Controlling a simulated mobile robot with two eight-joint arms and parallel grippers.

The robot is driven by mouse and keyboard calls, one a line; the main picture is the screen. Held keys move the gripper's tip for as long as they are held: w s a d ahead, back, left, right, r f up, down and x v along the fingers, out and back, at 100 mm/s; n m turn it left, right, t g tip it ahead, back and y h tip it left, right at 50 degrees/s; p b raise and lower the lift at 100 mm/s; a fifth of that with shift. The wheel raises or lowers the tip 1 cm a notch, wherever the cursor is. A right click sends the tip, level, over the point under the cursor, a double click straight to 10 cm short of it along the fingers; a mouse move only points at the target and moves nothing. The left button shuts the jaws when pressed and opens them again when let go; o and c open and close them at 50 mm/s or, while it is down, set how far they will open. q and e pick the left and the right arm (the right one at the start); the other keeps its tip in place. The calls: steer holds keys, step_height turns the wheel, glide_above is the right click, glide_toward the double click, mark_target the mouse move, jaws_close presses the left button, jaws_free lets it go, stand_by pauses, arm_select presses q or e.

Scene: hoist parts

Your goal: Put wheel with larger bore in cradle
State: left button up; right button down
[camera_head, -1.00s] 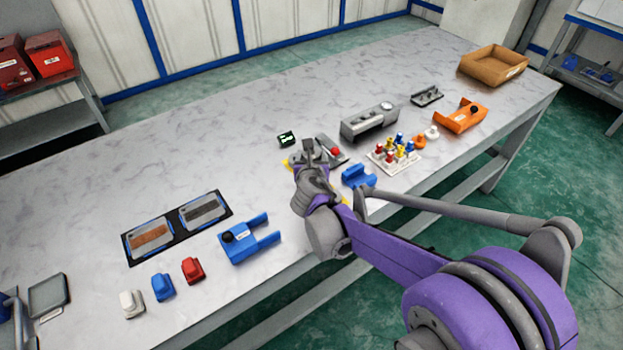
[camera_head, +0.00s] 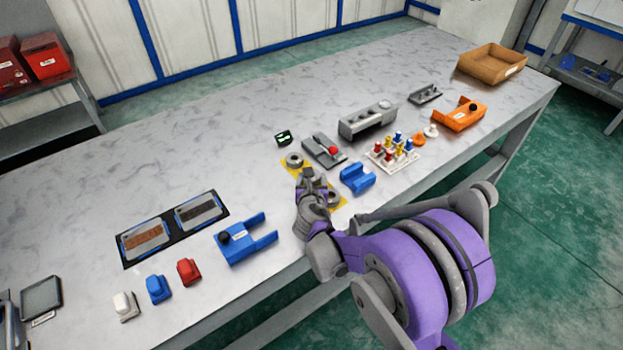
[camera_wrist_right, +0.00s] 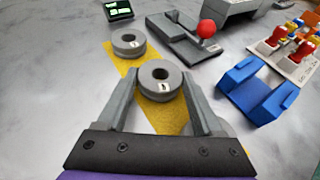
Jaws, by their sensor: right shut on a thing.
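The far wheel (camera_wrist_right: 128,42) lies on the mat's far end and also shows in the head view (camera_head: 293,160). The near wheel (camera_wrist_right: 160,91) is between the fingers of my right gripper (camera_wrist_right: 160,76), which is shut on it. I cannot tell whether it is lifted clear of the mat. Its bore looks somewhat wider than the far wheel's. The blue cradle (camera_wrist_right: 258,92) stands empty to the right of my gripper, also in the head view (camera_head: 357,180). My left gripper is not seen.
A grey fixture with a red knob (camera_head: 323,152) stands behind the mat and cradle. A white rack with coloured pegs (camera_head: 392,153) is right of the cradle. A blue forked part (camera_head: 240,242) lies to the left. The table (camera_head: 150,165) is clear at the back left.

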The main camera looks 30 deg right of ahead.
steer(key=shift+f, duration=0.2)
steer(key=shift+c, duration=0.2)
jaws_free()
steer(key=shift+r, duration=0.15)
steer(key=shift+r, duration=0.2)
steer(key=p+v, duration=0.1)
steer(key=v, duration=1.1)
steer(key=shift+f, duration=0.1)
